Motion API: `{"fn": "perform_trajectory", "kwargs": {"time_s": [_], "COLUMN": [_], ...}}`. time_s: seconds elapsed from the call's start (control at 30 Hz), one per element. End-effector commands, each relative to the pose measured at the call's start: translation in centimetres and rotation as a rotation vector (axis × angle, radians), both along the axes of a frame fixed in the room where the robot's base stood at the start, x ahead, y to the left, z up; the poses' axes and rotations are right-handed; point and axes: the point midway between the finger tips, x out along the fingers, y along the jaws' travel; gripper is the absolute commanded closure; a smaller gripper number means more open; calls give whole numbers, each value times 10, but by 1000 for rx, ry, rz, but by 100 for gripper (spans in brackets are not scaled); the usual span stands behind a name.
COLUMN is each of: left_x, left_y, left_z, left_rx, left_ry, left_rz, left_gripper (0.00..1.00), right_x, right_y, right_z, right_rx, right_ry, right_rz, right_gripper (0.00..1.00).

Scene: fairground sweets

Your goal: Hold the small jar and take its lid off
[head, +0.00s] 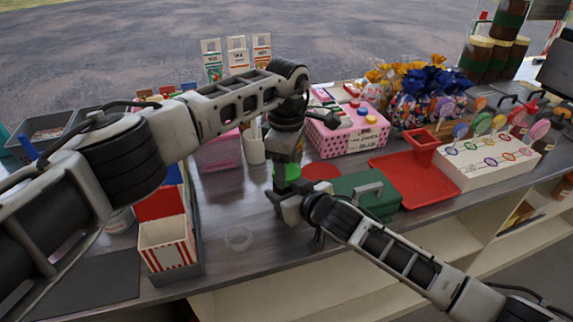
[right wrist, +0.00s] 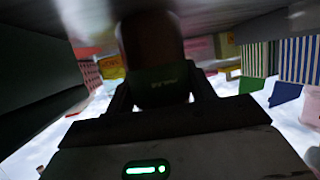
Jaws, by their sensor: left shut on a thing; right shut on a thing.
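The small jar (right wrist: 152,45) shows in the right wrist view, dark reddish-brown with a dark green band bearing small lettering. It stands between the fingers of my right gripper (right wrist: 160,98), which is shut on it. In the head view my right gripper (head: 284,200) is at the counter's front part, and the jar is mostly hidden there. My left gripper (head: 284,160) points down from directly above and is shut. I cannot tell whether the lid still touches the jar.
A dark green box with a handle (head: 373,190) stands just right of the grippers. A red tray (head: 412,186) and a white lollipop stand (head: 487,168) are further right. A striped popcorn box (head: 167,246) is at left.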

Motion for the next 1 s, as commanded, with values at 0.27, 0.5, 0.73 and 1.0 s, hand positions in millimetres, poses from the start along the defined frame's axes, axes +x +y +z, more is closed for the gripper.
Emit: {"fn": "perform_trajectory", "kwargs": {"time_s": [0.27,0.5,0.73,1.0], "left_x": [-1,-1,0,0], "left_y": [-1,-1,0,0], "left_z": [0,0,1,29], "left_rx": [-2,-2,-1,-1], "left_ry": [1,1,1,-3], "left_rz": [138,136,135,134], "left_gripper": [74,24,24,24], "right_x": [0,0,0,0], "right_y": [0,0,0,0], "right_z": [0,0,0,0], "right_rx": [0,1,1,1], "right_ry": [0,-1,-1,-1], "right_rz": [0,0,0,0], "right_gripper": [100,100,100,100]}}
